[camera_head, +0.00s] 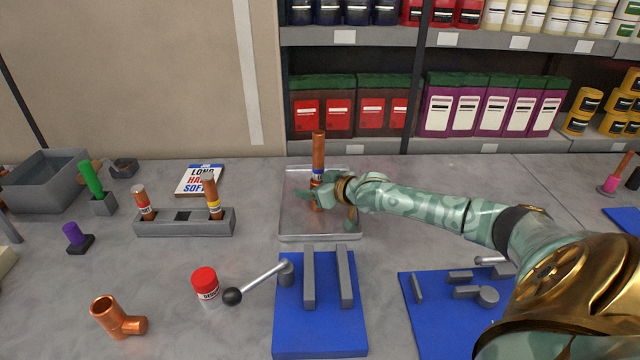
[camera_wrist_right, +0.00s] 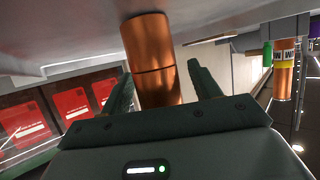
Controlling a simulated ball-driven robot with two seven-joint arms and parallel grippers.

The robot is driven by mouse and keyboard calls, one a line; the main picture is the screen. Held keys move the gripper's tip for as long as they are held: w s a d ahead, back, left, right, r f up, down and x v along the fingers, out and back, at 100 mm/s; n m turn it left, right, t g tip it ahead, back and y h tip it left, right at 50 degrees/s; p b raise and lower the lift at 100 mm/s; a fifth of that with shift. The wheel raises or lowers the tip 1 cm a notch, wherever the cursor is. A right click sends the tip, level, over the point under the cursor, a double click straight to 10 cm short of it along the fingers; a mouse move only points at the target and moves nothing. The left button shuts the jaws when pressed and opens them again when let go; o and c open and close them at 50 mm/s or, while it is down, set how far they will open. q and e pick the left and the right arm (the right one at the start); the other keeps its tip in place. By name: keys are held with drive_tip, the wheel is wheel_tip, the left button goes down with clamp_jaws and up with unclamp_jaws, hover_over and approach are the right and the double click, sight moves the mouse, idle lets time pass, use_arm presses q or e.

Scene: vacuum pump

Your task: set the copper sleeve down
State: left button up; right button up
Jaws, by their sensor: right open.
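The copper sleeve (camera_head: 318,150), with a blue and white band, stands upright in the clear shallow tray (camera_head: 300,238). Its lower part is partly hidden by my right gripper (camera_head: 327,196). My right gripper is open, with its fingers on either side of the sleeve. In the right wrist view the copper sleeve (camera_wrist_right: 150,45) shows between the two spread fingers of my right gripper (camera_wrist_right: 160,82). Whether a finger touches it is unclear. My left gripper is out of view.
A grey rack (camera_head: 184,227) left of the tray holds two banded copper sleeves. A blue fixture (camera_head: 320,330) with a lever stands in front. A book (camera_head: 200,180) lies behind the rack.

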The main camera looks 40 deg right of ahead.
drive_tip(key=p+v, duration=0.6)
drive_tip(key=v, duration=0.6)
